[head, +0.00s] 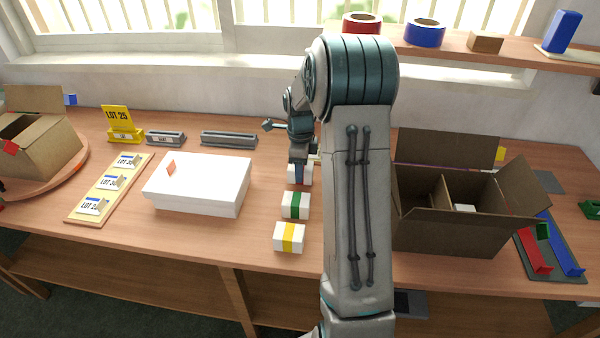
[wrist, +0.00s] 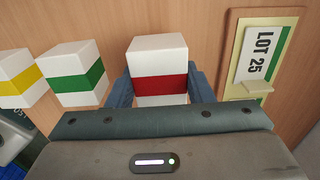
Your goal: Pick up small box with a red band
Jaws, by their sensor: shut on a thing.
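The small white box with a red band (wrist: 160,84) is between the two blue fingers of my gripper (wrist: 161,90) in the wrist view. My gripper is shut on it, one finger on each side. In the head view my gripper (head: 299,170) points down at the back of the row of small boxes. The held box (head: 307,179) shows only in part there, and its red band is hidden. I cannot tell whether it touches the table.
A green-banded box (head: 295,205) and a yellow-banded box (head: 289,237) stand in front of it. A white carton (head: 199,187) lies left; an open brown box (head: 450,235) stands right. A LOT 25 card (wrist: 264,55) is close by in the wrist view.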

